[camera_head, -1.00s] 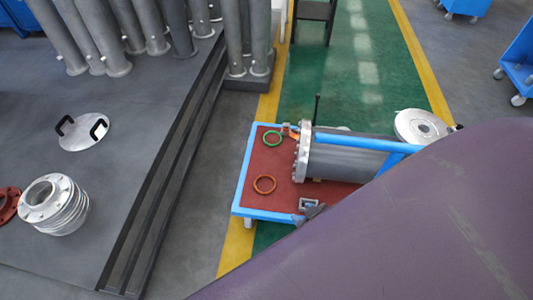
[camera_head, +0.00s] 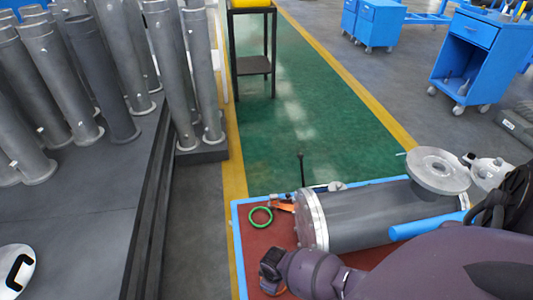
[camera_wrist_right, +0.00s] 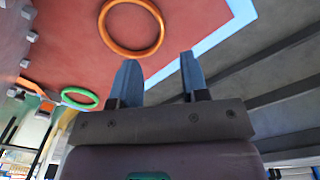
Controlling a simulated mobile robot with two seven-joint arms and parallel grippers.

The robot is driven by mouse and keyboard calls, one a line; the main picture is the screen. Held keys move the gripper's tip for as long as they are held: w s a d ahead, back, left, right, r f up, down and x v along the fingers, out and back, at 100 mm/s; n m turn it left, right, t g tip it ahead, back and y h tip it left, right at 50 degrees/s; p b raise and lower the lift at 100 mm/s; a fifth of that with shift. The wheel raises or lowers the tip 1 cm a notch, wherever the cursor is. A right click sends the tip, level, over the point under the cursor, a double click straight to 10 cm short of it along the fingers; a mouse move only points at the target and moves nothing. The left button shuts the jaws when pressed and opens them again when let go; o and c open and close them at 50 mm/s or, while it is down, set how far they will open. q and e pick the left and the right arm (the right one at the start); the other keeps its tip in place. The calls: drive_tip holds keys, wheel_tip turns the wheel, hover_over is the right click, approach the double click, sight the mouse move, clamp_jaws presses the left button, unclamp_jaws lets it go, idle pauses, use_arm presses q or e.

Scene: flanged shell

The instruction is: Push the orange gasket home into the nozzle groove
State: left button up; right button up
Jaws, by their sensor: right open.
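The orange gasket (camera_wrist_right: 107,40) lies flat on the red table top in the right wrist view, just beyond my fingertips. In the head view my right gripper and forearm cover most or all of it. My right gripper (camera_wrist_right: 162,72) is open and empty, its two fingers spread apart. In the head view the right gripper (camera_head: 272,262) is over the front left of the table, left of the shell. The grey shell (camera_head: 370,213) lies on its side, with a round flanged nozzle (camera_head: 438,165) on top at its right end. I cannot make out the groove. My left gripper is not in view.
A green ring (camera_head: 260,227) lies on the blue-edged red table (camera_head: 240,250), beyond my right gripper. The shell's end flange (camera_head: 313,218) is close to the right of the gripper. Grey pipes (camera_head: 110,70) stand at the left; a blue cart (camera_head: 470,50) is far right.

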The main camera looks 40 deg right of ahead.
drive_tip(key=f+b, duration=0.1)
drive_tip(key=f, duration=0.1)
drive_tip(key=f+b, duration=0.1)
drive_tip(key=f, duration=0.1)
drive_tip(key=f+b, duration=0.1)
drive_tip(key=f, duration=0.1)
drive_tip(key=shift+w+a, duration=0.2)
drive_tip(key=shift+a, duration=0.05)
drive_tip(key=shift+w+f, duration=0.1)
wheel_tip(320, 180, down, 5)
drive_tip(key=b, duration=0.3)
drive_tip(key=shift+r, duration=0.2)
drive_tip(key=shift+w+f, duration=0.15)
drive_tip(key=shift+f, duration=0.05)
drive_tip(key=shift+w+r, duration=0.15)
drive_tip(key=shift+w, duration=0.1)
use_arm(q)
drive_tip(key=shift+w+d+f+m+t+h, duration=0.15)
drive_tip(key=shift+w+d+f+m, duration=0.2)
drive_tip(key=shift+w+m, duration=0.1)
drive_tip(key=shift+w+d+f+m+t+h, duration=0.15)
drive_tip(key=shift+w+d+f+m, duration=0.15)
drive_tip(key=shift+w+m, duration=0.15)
use_arm(e)
clamp_jaws()
